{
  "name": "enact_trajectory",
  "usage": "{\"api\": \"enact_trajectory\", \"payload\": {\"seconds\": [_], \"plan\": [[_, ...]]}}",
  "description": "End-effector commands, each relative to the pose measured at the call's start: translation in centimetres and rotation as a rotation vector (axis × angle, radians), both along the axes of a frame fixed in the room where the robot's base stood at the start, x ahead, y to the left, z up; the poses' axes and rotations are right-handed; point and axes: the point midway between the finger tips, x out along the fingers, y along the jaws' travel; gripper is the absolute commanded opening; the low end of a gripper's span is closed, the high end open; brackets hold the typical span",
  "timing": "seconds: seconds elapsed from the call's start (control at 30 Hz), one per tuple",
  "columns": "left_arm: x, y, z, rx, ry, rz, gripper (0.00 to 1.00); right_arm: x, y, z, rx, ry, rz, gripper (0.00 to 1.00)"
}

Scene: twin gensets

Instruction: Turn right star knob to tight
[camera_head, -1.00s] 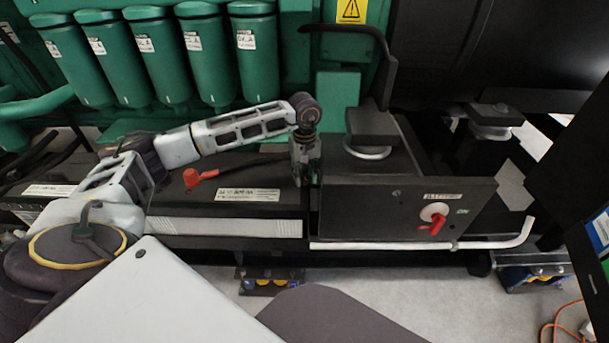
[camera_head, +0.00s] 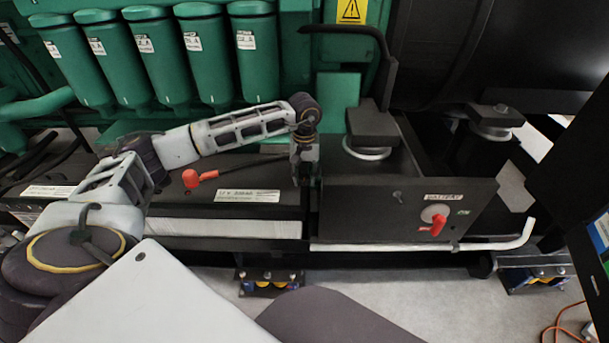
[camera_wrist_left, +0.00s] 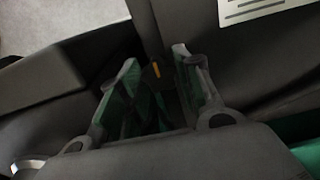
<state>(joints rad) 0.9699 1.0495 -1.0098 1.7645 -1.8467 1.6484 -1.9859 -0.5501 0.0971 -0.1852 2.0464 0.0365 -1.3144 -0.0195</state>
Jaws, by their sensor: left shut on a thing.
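My left gripper (camera_head: 303,182) points down at the right end of the dark battery box (camera_head: 165,190), beside the black switch panel (camera_head: 350,218). In the left wrist view its two green-and-grey fingers (camera_wrist_left: 157,68) stand close around a dark thing with a small yellow mark (camera_wrist_left: 157,70). I take this thing to be the right star knob; its outline is dark and mostly hidden by the fingers. The gripper is shut on it. In the head view the knob is hidden behind the gripper. My right gripper is not in view.
A red rotary switch (camera_head: 437,222) sits on the panel to the right. A red terminal cap (camera_head: 191,178) with a black cable lies on the box top. Green filters (camera_head: 205,60) stand behind. A white bent pipe (camera_head: 490,243) runs along the front.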

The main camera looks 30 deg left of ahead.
Motion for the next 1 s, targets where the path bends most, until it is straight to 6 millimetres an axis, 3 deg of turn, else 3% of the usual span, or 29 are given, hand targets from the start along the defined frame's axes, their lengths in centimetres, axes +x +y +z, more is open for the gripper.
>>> {"api": "enact_trajectory", "payload": {"seconds": [0.07,0.1,0.23,0.67,1.0], "plan": [[0.1,0.0,0.1,0.001,-0.003,0.000,0.10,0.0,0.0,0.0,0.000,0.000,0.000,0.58],[0.1,0.0,0.1,0.001,-0.003,0.000,0.38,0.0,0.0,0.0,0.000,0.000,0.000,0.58],[0.1,0.0,0.1,0.000,-0.002,0.000,0.55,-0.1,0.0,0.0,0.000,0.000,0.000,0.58],[0.0,0.0,0.2,0.000,-0.001,0.001,0.56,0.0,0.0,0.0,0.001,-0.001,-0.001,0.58],[0.1,0.0,3.2,0.000,-0.004,0.001,0.56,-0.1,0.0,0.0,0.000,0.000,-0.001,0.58]]}}
